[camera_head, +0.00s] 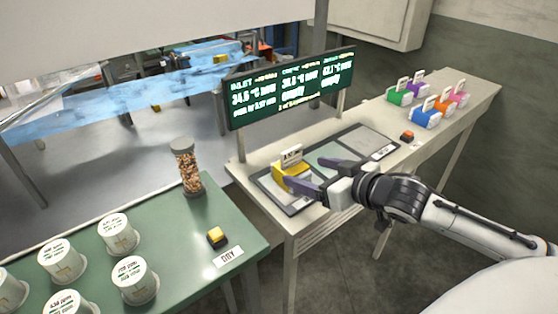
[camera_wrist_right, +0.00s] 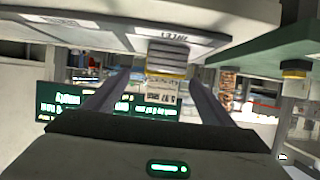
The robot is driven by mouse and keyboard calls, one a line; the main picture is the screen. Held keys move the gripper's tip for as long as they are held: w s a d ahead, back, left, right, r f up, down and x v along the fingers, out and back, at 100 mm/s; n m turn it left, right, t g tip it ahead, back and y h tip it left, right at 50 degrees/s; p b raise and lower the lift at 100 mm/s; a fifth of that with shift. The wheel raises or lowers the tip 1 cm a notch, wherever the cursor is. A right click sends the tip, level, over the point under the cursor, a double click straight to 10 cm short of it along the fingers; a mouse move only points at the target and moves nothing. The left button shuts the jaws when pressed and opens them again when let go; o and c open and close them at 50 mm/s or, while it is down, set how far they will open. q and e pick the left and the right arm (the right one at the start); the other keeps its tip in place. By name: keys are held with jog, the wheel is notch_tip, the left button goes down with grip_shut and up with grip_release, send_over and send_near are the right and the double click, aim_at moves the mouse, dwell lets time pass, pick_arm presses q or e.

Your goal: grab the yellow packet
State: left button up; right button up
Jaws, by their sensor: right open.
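The yellow packet (camera_head: 290,177) stands on the left dark-framed panel of the narrow white table, with a white card sticking up from its top. My right gripper (camera_head: 306,171) is open, and its two purple-grey fingers reach in from the right. The near finger overlaps the packet's front in the head view, so whether it touches cannot be told. In the right wrist view, which looks upside down, the packet (camera_wrist_right: 165,75) shows between and beyond the two spread fingers (camera_wrist_right: 160,82). My left gripper is not in view.
A dark display board (camera_head: 290,88) stands behind the panels. Green, purple, blue, orange and pink packets (camera_head: 426,117) stand at the table's far right, near a red button (camera_head: 407,136). A green table (camera_head: 185,245) at left holds a jar (camera_head: 187,168), white cups and a yellow button (camera_head: 217,237).

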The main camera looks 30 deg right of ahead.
aim_at(299, 168)
jog(key=shift+w+f, duration=0.15)
jog(key=shift+w, duration=0.6)
jog(key=x, duration=0.2)
jog(key=shift+w+f, duration=0.15)
jog(key=shift+w, duration=0.2)
jog(key=shift+a+x, duration=0.15)
jog(key=shift+x, duration=0.9)
jog(key=shift+a+x, duration=0.2)
jog(key=shift+x, duration=0.8)
jog(key=shift+a+x, duration=0.15)
jog(key=shift+x, duration=0.9)
jog(key=c, duration=1.3)
